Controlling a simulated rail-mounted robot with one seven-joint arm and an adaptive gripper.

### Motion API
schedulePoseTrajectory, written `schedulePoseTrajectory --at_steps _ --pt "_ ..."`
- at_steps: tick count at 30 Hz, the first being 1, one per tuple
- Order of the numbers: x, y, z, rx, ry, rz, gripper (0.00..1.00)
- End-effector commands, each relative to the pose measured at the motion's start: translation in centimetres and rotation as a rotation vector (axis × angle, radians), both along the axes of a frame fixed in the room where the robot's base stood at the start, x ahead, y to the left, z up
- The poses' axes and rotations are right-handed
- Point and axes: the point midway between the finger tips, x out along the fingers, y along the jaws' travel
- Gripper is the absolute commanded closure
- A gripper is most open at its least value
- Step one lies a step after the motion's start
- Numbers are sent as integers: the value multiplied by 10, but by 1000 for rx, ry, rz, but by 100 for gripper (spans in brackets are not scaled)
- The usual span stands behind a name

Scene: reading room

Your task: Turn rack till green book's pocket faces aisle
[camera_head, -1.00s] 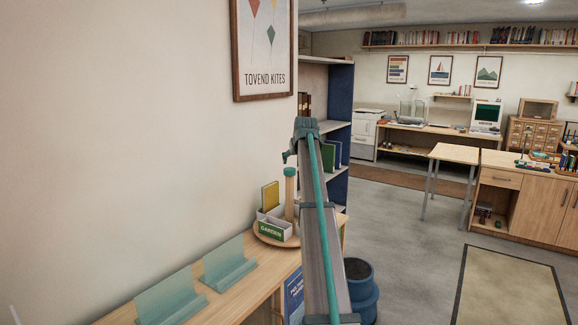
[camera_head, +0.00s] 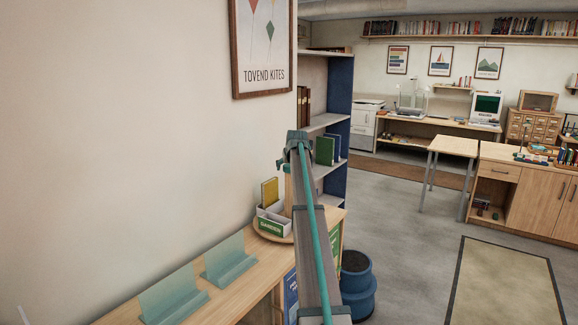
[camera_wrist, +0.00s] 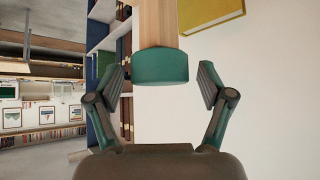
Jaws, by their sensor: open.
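The rack is a round wooden turntable (camera_head: 258,229) with pale pockets (camera_head: 267,212) and a green label reading GARDEN (camera_head: 270,227) towards the viewer. A yellow book (camera_head: 270,192) stands in a rear pocket; it also shows in the wrist view (camera_wrist: 210,12). The wooden post (camera_wrist: 155,22) with its teal cap (camera_wrist: 160,66) rises from the rack. My gripper (camera_wrist: 161,82) is open, its fingers on either side of the cap's end, with gaps on both sides. In the head view my arm hides most of the post and the rack's right side. I see no green book in the rack.
The rack stands on a wooden counter (camera_head: 236,285) along the wall. Two clear teal stands (camera_head: 230,260) are to its left. Green books (camera_head: 325,149) are on a shelf unit (camera_head: 338,120) behind.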

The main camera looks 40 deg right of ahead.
Motion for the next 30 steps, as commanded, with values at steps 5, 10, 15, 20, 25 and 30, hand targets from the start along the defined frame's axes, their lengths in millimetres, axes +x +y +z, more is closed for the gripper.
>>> schedulePoseTrajectory --at_steps 5,10,15,20,25,30 --pt "0 0 -1 0 0 0 20" --pt "0 0 0 0 0 0 35" --pt "0 0 0 0 0 0 63" --pt "0 0 0 0 0 0 90" --pt "0 0 0 0 0 0 100" --pt "3 5 0 1 -1 13 100"
